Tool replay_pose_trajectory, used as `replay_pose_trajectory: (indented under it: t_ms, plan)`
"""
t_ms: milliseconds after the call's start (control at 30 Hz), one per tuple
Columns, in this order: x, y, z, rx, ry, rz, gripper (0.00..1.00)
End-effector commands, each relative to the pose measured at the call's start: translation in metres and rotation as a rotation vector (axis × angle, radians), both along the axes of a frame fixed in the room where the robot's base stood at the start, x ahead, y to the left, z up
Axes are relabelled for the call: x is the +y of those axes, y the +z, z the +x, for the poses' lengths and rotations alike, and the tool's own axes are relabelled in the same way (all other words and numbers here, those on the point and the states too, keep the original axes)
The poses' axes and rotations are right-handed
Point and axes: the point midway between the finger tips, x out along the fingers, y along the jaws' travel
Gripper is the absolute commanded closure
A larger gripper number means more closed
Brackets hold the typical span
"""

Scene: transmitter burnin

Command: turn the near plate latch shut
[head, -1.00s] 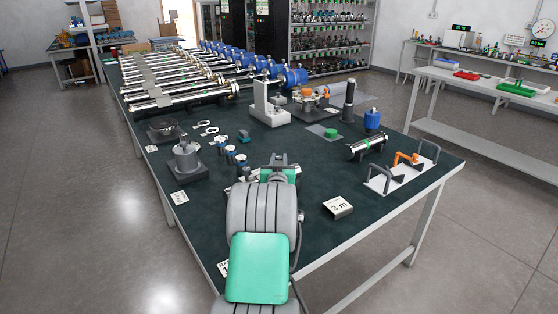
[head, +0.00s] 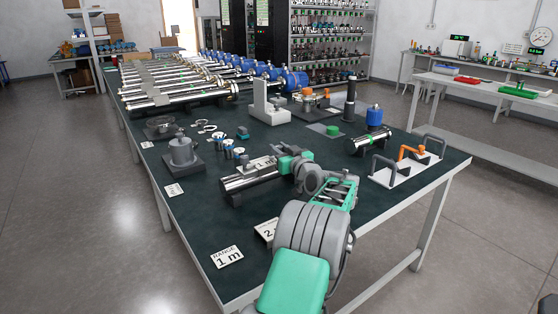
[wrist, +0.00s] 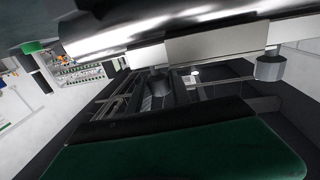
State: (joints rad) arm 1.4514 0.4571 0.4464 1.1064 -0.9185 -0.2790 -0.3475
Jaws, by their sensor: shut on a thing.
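My gripper (head: 287,166) reaches left across the near part of the table, at the right end of a silver tube (head: 240,182) lying over a dark support. It appears shut on this tube; the fingers and the exact contact are mostly hidden. In the wrist view, a silver cylinder (wrist: 125,28) runs close across the top. I cannot tell which part is the near plate latch.
A grey round fixture (head: 181,152) is at the left. A range card (head: 227,257) lies at the near left edge. Long tubes (head: 170,92) fill the far end. The near left tabletop is mostly clear.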

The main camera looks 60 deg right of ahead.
Motion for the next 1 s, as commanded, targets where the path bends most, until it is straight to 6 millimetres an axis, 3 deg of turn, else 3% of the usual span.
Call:
replay_pose_trajectory:
  t_ms: [300, 767, 800, 1000]
  plan:
    - [-0.0006, -0.0010, 0.0002, 0.002, 0.119, 0.002, 1.00]
    - [0.0000, 0.0002, 0.0009, 0.000, 0.138, 0.003, 1.00]
    - [0.0000, 0.0003, 0.0009, 0.000, 0.138, 0.003, 0.74]
    - [0.0000, 0.0002, 0.0008, 0.000, 0.137, 0.003, 0.58]
